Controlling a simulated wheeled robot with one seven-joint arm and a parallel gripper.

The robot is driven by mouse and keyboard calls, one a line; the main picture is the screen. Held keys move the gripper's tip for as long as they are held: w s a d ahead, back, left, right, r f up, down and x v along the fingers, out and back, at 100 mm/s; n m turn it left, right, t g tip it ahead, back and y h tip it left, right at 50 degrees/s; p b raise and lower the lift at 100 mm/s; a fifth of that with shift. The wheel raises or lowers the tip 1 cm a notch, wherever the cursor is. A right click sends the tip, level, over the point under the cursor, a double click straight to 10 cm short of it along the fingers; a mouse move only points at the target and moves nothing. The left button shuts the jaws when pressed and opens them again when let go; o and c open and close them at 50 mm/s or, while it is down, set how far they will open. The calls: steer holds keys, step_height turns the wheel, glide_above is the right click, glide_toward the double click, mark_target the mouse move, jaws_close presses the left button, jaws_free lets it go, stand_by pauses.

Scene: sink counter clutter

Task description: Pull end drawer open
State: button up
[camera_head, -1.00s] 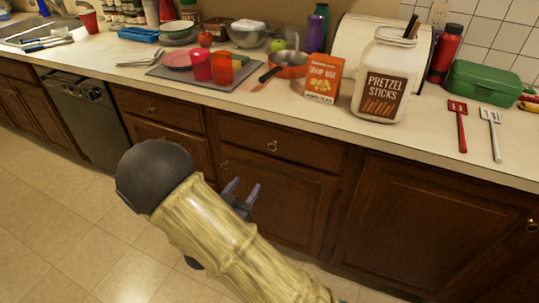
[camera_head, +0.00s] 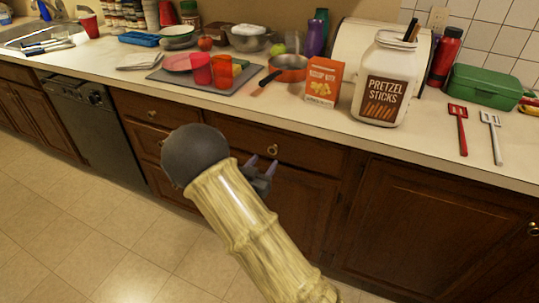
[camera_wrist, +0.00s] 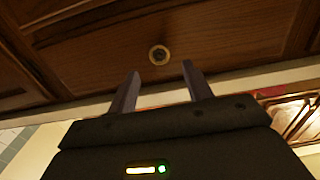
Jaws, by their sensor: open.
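The drawer (camera_head: 312,156) under the counter has a dark wooden front and a small round brass knob (camera_head: 272,149). It looks shut, flush with the cabinet. My gripper (camera_head: 262,162) is open and empty just in front of it, with the fingertips close below the knob in the head view. In the wrist view the knob (camera_wrist: 159,54) shows just beyond the gap between the two fingertips of my gripper (camera_wrist: 161,69), on the drawer front (camera_wrist: 215,40). The fingers appear apart from the knob. My arm hides part of the cabinet fronts.
Another knobbed drawer (camera_head: 152,112) lies to the left, beside a black dishwasher (camera_head: 92,115). Above, the counter (camera_head: 225,105) holds an orange box (camera_head: 323,82), a pretzel jar (camera_head: 388,90) and a pan (camera_head: 288,70). The tiled floor (camera_head: 60,225) is clear.

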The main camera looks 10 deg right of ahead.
mark_target(272, 151)
steer(key=shift+x, duration=2.65)
jaws_close()
